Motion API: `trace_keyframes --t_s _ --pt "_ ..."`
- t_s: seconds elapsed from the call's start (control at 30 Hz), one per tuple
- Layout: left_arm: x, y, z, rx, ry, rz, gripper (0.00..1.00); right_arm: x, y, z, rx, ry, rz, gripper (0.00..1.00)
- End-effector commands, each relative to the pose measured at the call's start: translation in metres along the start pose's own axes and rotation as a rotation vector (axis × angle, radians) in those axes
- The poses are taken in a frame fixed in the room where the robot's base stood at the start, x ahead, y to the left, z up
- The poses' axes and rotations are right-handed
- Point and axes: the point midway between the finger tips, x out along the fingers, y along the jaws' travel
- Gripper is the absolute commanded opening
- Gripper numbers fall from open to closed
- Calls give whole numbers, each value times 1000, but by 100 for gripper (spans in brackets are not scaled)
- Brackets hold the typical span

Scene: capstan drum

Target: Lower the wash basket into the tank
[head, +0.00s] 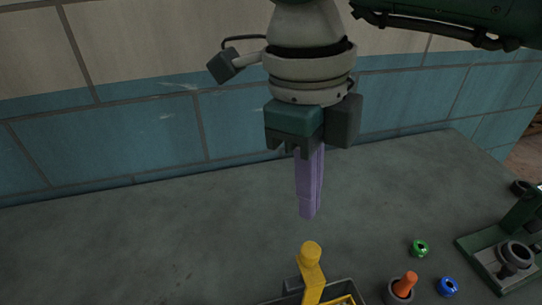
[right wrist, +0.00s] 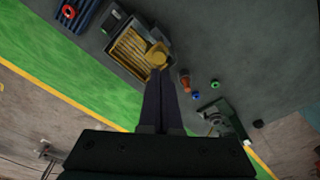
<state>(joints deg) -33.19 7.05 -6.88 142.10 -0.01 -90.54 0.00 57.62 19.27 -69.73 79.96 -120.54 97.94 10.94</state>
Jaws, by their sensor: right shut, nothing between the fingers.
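The yellow wash basket (right wrist: 130,52) sits within the outline of the dark tank (right wrist: 115,22) in the right wrist view; how deep it sits I cannot tell. In the head view its yellow handle with a round knob (head: 311,251) stands at the bottom edge, with only part of the tank rim (head: 292,287) showing. My right gripper (head: 307,214) points down with its purple fingers together and empty, above and behind the knob in the picture. In the right wrist view the fingertips (right wrist: 160,73) appear just below the knob (right wrist: 157,57). My left gripper is not in view.
Right of the tank stand an orange-handled piece (head: 405,284) in a grey cup, a green part (head: 419,248) and a blue part (head: 448,287). A green machine (head: 518,225) stands at the far right. A tiled wall (head: 150,130) backs the bench; its left side is clear.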

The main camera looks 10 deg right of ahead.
Motion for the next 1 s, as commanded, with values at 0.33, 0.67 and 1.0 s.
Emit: trace_keyframes --t_s 0.33,0.67,1.0 --pt "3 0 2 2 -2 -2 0 4 1 0 0 -2 5 0" --pt "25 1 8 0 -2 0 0 38 1 1 0 -2 6 0" --pt "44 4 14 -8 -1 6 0 71 2 1 0 -3 6 0"
